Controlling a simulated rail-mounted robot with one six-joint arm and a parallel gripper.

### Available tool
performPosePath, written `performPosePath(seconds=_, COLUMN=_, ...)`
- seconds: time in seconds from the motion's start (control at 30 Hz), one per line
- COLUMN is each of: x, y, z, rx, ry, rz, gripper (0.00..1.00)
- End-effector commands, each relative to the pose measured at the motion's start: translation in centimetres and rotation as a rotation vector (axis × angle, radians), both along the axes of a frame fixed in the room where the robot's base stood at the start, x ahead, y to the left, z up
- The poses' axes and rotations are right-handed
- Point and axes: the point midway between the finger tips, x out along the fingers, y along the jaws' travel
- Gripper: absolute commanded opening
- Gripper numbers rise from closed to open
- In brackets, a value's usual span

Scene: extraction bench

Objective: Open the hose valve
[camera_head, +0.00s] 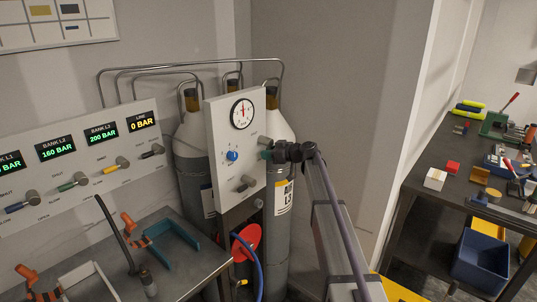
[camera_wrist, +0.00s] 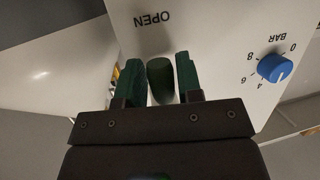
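The white valve panel (camera_head: 222,123) carries a round gauge (camera_head: 242,113), a blue knob (camera_head: 232,155) and valve handles. One handle (camera_head: 247,181) sits low on the panel. In the head view my gripper (camera_head: 267,154) is at the panel's right edge, beside a small grey part. In the wrist view a dark green rounded handle (camera_wrist: 160,78) stands between the two fingers of my gripper (camera_wrist: 160,72). Narrow gaps show beside the handle, so the fingers look open around it; contact is hard to judge. The word OPEN is printed near it, upside down. The blue knob (camera_wrist: 274,67) is to the right.
Gas cylinders (camera_head: 281,190) stand behind the panel. On the left, a bank panel (camera_head: 75,165) has displays and levers; the line display (camera_head: 142,121) reads 0 BAR. A red disc (camera_head: 246,243) and blue hose (camera_head: 257,270) are below. A cluttered bench (camera_head: 420,207) stands right.

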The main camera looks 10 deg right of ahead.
Motion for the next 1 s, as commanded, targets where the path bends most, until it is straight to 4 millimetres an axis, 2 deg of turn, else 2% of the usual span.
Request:
performPosePath(seconds=0.03, x=0.0, y=0.0, z=0.0, rx=0.0, ry=0.0, rz=0.0, gripper=0.38)
performPosePath(seconds=0.2, x=0.0, y=0.0, z=0.0, rx=0.001, ry=0.001, rz=0.001, gripper=0.53)
performPosePath(seconds=0.47, x=-0.3, y=-0.2, z=0.2, rx=0.001, ry=0.001, rz=0.002, gripper=0.53)
performPosePath(seconds=0.57, x=-1.3, y=-1.2, z=0.7, rx=0.0, ry=0.002, rz=0.001, gripper=0.53)
performPosePath(seconds=0.8, x=-5.1, y=-5.6, z=2.3, rx=0.001, ry=0.001, rz=-0.001, gripper=0.53)
performPosePath(seconds=1.0, x=-6.8, y=-7.7, z=2.8, rx=0.001, ry=0.001, rz=0.001, gripper=0.53)
